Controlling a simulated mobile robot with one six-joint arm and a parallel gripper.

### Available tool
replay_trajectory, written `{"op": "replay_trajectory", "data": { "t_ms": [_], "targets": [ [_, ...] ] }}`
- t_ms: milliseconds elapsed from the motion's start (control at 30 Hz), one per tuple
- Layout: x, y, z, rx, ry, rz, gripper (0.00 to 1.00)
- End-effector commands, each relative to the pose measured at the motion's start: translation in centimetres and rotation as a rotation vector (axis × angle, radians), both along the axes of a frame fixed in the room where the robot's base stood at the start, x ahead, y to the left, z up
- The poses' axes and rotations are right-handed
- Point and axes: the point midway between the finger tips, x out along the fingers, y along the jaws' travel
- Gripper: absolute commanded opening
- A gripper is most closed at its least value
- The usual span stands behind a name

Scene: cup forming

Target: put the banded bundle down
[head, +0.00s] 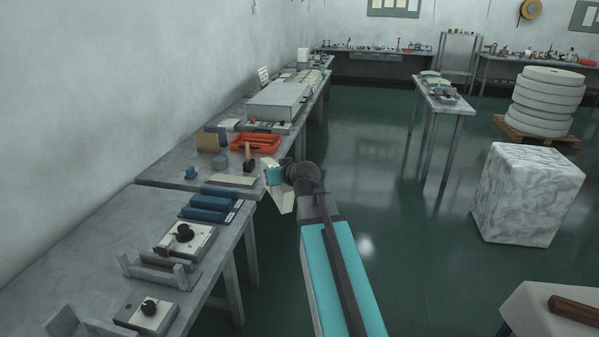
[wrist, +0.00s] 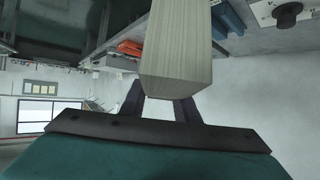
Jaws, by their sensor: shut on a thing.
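My gripper (head: 275,180) is shut on a pale bundle (wrist: 178,55), taken here to be the banded bundle. In the wrist view it is long, pale and finely striped, and sits between the two dark fingers (wrist: 160,100). I cannot make out a band on it. In the head view the bundle (head: 281,200) is a small cream piece below the teal gripper, tilted, at the right edge of the left-hand tables. It looks held in the air, but its height over the table edge is hard to tell.
Blue blocks (head: 210,205) and a dial box (head: 185,240) lie on the nearer table (head: 95,240). On the farther table are an orange-red tray (head: 255,142), a mallet (head: 249,160), a flat pale board (head: 233,180) and a blue cup-like piece (head: 190,173).

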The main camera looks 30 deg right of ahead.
Motion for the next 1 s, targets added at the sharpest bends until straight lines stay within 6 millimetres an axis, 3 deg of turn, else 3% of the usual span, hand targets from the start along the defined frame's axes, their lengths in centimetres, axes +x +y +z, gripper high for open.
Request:
{"op": "replay_trajectory", "data": {
  "t_ms": [33, 400, 600, 800, 1000],
  "targets": [
    [0.2, 1.7, 0.4, -0.002, -0.004, 0.006, 0.0],
    [0.6, 11.5, 2.0, -0.002, -0.004, 0.03, 0.0],
    [0.3, 15.6, 2.8, -0.001, -0.003, 0.042, 0.0],
    [0.2, 17.4, 3.2, 0.0, -0.003, 0.048, 0.0],
    [0.2, 17.5, 3.2, 0.0, -0.003, 0.048, 0.0]
  ]
}}
